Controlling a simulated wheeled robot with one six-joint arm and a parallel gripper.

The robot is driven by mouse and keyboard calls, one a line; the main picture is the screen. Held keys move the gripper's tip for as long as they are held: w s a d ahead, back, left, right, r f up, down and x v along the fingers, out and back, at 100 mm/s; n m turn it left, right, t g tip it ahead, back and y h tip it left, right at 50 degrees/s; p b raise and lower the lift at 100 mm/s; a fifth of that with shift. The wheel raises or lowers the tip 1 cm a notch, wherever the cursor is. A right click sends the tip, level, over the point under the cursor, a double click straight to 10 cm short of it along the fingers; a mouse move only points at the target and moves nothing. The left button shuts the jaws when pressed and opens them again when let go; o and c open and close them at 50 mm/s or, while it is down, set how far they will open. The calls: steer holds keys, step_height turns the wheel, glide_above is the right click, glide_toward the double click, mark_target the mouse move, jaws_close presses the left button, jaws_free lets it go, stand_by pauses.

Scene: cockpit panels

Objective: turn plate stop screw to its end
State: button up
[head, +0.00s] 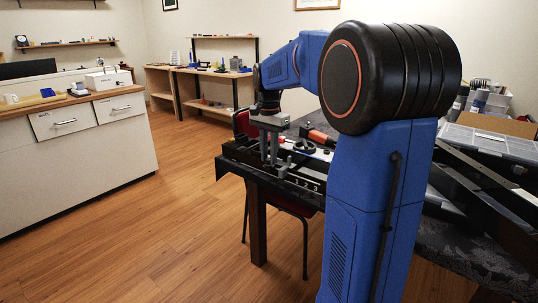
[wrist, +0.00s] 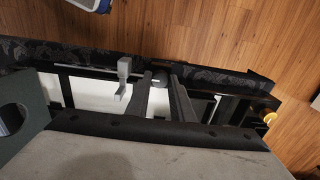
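My gripper (head: 269,162) points down over the black-framed panel (head: 312,184) on the dark table in the head view. In the wrist view, its two grey fingers (wrist: 161,80) stand apart, with a gap between them. A small dark rounded knob (wrist: 160,77) shows between or just beyond the fingertips; I cannot tell whether they touch it. This may be the plate stop screw, but I cannot be sure. A light grey lever-like piece (wrist: 125,70) stands just left of the fingers. A brass-coloured knob (wrist: 270,118) is at the panel's right end in the wrist view.
An orange-and-black tool (head: 318,137) and a dark ring-shaped part (head: 304,146) lie near the panel. A clear-lidded organizer case (head: 490,141) is on the table's right. A red chair (head: 243,122) stands behind the table. Open wood floor (head: 150,225) lies left.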

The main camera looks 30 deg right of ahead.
jaws_close()
steer(key=n, duration=0.3)
steer(key=shift+n, duration=0.4)
steer(key=n, duration=0.4)
steer(key=shift+n, duration=0.3)
steer(key=n, duration=0.5)
steer(key=shift+n, duration=2.3)
